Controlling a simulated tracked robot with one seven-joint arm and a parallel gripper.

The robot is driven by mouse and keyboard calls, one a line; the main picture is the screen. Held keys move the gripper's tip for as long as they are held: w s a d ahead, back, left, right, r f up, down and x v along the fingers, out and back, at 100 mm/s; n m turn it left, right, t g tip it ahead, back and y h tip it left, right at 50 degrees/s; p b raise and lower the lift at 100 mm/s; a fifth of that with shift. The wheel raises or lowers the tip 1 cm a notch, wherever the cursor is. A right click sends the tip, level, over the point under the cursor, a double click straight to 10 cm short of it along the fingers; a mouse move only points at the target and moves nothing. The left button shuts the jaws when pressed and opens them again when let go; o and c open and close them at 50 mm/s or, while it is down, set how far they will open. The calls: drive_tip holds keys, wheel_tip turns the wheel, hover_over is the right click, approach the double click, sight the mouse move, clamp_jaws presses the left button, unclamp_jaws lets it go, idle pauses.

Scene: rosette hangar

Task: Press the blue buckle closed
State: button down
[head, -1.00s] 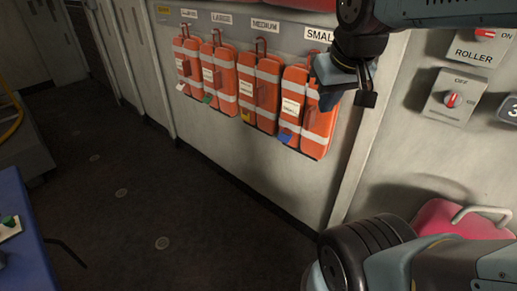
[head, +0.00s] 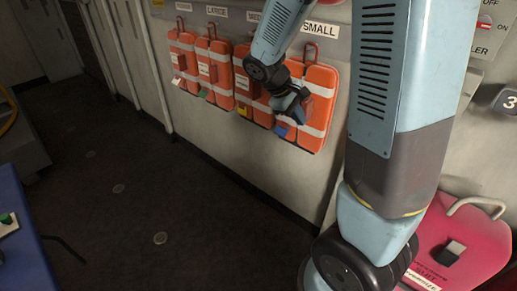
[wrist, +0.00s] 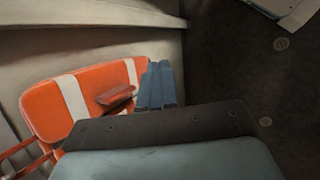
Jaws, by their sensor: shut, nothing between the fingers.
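The blue buckle (head: 282,130) hangs at the lower edge of the orange life jacket (head: 318,95) under the SMALL label. I cannot tell whether the buckle is latched. My gripper (head: 293,108) is shut and empty in front of this jacket's left side, close to the buckle. Whether it touches is not clear.
Several more orange jackets (head: 213,72) hang in a row to the left on the wall. A pink-red case (head: 465,245) stands at lower right, below wall switches (head: 487,25). A blue table (head: 22,240) is at far left. The dark floor between is clear.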

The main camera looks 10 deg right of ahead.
drive_tip(key=w+a+f+n+t+h, duration=0.2)
drive_tip(key=w+f+n+h, duration=0.5)
drive_tip(key=f, duration=0.5)
drive_tip(key=n+t+h, duration=0.1)
drive_tip(key=n+t, duration=0.8)
drive_tip(key=n, duration=0.2)
approach(280, 132)
drive_tip(key=shift+x, duration=2.15)
